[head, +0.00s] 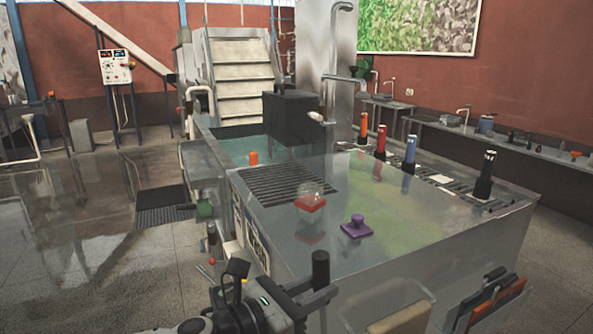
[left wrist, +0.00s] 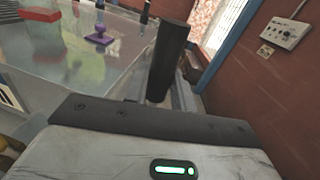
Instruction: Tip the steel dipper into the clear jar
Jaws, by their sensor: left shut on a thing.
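The clear jar (head: 311,189) stands on the steel worktop, left of the middle, with red at its lower part. A red patch at the upper left of the left wrist view (left wrist: 40,14) looks like its base. My left gripper (head: 318,262) is at the bottom of the head view, in front of the worktop and apart from the jar. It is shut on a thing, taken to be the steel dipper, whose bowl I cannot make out. A dark upright post rises at the gripper; I cannot tell whether it is finger or handle. My right gripper is out of view.
A purple knobbed block (head: 357,226) sits on the worktop (head: 420,205) right of the jar. A dark grate (head: 285,183) and a small orange cylinder (head: 253,157) lie behind. The worktop's right part is mostly clear.

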